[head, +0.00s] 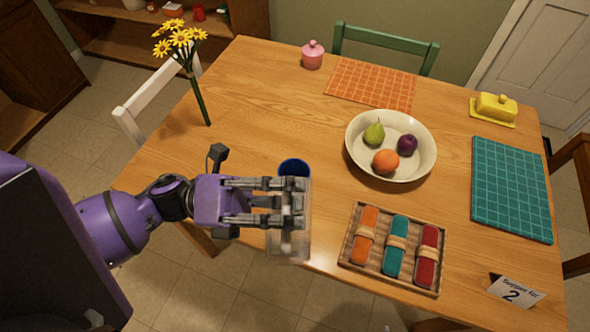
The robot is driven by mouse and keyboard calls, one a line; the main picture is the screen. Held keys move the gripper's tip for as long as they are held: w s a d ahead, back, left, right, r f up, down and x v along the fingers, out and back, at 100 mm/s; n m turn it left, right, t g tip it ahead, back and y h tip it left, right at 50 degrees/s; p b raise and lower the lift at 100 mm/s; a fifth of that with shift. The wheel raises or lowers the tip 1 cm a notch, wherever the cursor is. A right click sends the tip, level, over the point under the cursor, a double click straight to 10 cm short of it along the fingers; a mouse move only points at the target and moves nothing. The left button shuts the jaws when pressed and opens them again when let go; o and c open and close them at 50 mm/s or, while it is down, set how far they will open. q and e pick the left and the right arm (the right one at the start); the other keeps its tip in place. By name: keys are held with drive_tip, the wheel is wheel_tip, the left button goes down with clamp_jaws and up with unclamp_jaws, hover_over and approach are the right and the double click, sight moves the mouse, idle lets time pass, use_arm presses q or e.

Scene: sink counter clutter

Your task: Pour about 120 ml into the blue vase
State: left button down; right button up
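The blue vase (294,167) stands near the table's front edge, left of centre. Only its dark blue rim and upper part show; the rest is hidden behind my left gripper and a clear container. My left gripper (298,203) is just in front of the vase, its fingers closed around the clear container (291,245). The container looks like a see-through pitcher and overlaps the vase in the picture. I cannot tell whether they touch, or how much liquid is in either. My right gripper is not in view.
Yellow flowers (180,42) are at the table's left. A fruit bowl (361,167) stands right of the vase, with a tray of rolled napkins (350,244) in front.

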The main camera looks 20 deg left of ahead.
use_arm(q)
drive_tip(key=shift+s+d+f+m, duration=0.1)
drive_tip(key=shift+s+f+m, duration=0.05)
drive_tip(key=shift+f+m, duration=0.35)
drive_tip(key=shift+s+f+m+b, duration=0.2)
drive_tip(key=shift+m+b, duration=0.1)
drive_tip(key=shift+b, duration=0.1)
drive_tip(key=shift+s, duration=0.25)
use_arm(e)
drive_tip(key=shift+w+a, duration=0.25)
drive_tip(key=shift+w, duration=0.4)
use_arm(q)
drive_tip(key=shift+w, duration=0.1)
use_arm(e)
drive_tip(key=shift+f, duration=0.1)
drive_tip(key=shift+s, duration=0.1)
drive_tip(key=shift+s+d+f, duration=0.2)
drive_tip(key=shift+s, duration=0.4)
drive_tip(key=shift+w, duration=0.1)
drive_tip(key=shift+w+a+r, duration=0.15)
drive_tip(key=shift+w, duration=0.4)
